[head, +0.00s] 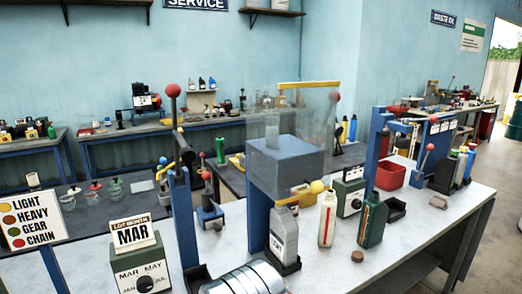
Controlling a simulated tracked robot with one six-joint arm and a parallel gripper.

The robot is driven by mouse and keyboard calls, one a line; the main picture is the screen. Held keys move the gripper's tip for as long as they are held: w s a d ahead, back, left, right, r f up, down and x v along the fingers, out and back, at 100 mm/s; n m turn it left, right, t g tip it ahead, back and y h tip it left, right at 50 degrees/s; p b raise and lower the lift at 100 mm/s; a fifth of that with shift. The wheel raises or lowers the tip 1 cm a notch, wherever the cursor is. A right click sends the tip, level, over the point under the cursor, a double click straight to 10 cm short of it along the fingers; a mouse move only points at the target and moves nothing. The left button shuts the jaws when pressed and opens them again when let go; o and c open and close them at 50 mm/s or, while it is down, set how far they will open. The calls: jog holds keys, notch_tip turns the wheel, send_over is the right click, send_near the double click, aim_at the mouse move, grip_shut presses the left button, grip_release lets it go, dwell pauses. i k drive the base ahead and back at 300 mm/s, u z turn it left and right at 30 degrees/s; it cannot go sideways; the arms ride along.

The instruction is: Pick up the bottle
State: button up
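Several bottles stand upright on the pale bench top (325,270) in the head view. A grey bottle with a white label (284,238) stands in a small black holder under the blue-grey dispenser tank (284,168). A cream bottle with a red stripe (326,218) stands to its right. A dark green bottle with a red stripe (372,222) stands further right. A small brown cap (357,256) lies in front of it. Which one is the task's bottle cannot be told. My gripper is not in view.
A blue lever stand (183,215) with a red knob rises left of the tank. A second blue stand (376,150) is behind the green bottle. A month sign (134,234) and silver ribbed metal (245,280) are in front. A red bin (391,175) is at back right.

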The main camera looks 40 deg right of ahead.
aim_at(284, 228)
jog(key=z, duration=1)
jog(key=k, duration=0.6)
jog(key=z, duration=0.35)
jog(key=i, duration=0.5)
jog(key=u, duration=0.1)
